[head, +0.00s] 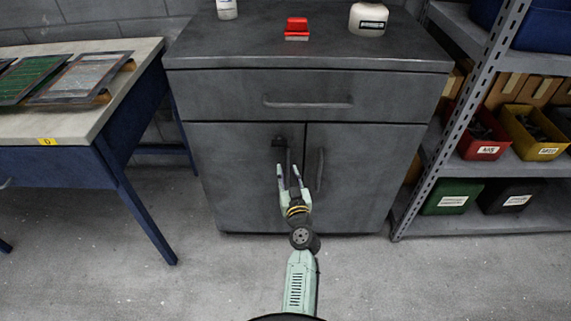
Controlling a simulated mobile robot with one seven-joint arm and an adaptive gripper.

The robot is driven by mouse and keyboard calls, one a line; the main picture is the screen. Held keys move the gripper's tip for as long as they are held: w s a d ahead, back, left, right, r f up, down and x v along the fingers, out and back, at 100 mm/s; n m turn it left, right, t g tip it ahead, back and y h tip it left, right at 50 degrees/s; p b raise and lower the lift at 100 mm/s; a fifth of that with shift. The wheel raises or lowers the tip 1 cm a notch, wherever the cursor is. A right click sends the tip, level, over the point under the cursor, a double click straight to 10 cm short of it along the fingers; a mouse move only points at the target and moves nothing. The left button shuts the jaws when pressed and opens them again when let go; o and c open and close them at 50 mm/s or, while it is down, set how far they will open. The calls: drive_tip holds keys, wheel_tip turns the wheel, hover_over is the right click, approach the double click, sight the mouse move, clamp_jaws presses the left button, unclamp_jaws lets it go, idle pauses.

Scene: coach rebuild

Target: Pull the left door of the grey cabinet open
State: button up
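The grey cabinet (380,95) stands against the wall, with a wide drawer above two doors. Its left door (235,175) looks flush with the right door (375,180). The left door's upright handle (289,159) is near the middle seam, with a small dark fitting (279,142) at its upper left. My gripper (288,168) is open in front of the left door. Its fingers point up toward the handle, one on each side of it in the picture. I cannot tell how far the fingers are from the door. The handle's lower part is hidden by my gripper.
A blue-legged table (120,75) with flat panels stands left of the cabinet. A metal shelf rack (465,105) with colored bins stands close on the right. A red object (297,29) and a white container (368,19) are on the cabinet top. The floor in front is clear.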

drive_tip(key=shift+w, duration=0.25)
clamp_jaws()
idle(0.3)
idle(0.4)
